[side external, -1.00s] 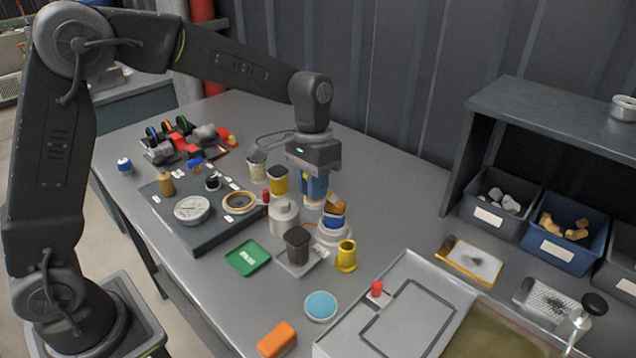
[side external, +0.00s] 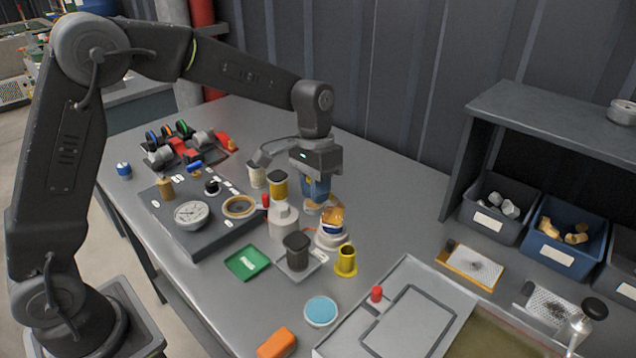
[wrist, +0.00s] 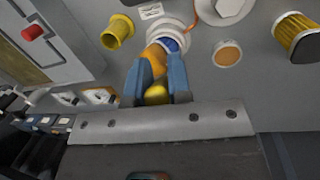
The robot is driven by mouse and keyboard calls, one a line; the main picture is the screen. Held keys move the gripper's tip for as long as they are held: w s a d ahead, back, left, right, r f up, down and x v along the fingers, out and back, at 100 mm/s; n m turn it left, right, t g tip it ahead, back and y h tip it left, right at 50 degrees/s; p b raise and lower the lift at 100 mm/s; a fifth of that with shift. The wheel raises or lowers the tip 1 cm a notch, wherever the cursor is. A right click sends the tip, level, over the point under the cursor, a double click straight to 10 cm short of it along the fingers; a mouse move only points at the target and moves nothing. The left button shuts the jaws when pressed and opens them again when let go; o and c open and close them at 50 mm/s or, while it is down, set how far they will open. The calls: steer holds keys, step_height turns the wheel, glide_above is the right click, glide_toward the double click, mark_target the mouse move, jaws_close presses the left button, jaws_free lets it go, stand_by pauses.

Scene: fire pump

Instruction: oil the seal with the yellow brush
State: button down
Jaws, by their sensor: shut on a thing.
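My gripper (side external: 317,198) is over the middle of the bench. Its blue fingers (wrist: 161,80) are closed around a yellow piece (wrist: 156,94), which looks like the yellow brush's handle. Just beyond the fingertips, an orange part (wrist: 154,53) and a blue part (wrist: 170,44) show at a white round holder (side external: 331,241). I cannot tell whether the held piece still rests in that holder. A tan ring, likely the seal (side external: 239,207), lies flat on the dark grey plate (side external: 202,237), left of my gripper, beside a round gauge (side external: 191,214).
Close to my gripper stand a white bottle (side external: 284,221), a yellow-and-black tin (side external: 278,184), a dark cup (side external: 296,251) and a yellow cup (side external: 346,260). A green tray (side external: 247,262) lies in front. Bins (side external: 562,234) stand under a shelf at right.

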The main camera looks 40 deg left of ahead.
step_height(320, 180, up, 10)
steer(key=s+d, duration=0.1)
steer(key=s, duration=0.1)
steer(key=shift+s, duration=0.2)
stand_by(0.4)
steer(key=shift+d, duration=0.1)
stand_by(0.6)
steer(key=shift+s+a+f+m+g, duration=0.3)
steer(key=shift+s+f+g, duration=0.15)
steer(key=shift+s+g, duration=0.1)
steer(key=shift+s+a+f+m+g, duration=0.2)
steer(key=shift+s+a+f+g, duration=0.15)
steer(key=shift+s+g, duration=0.2)
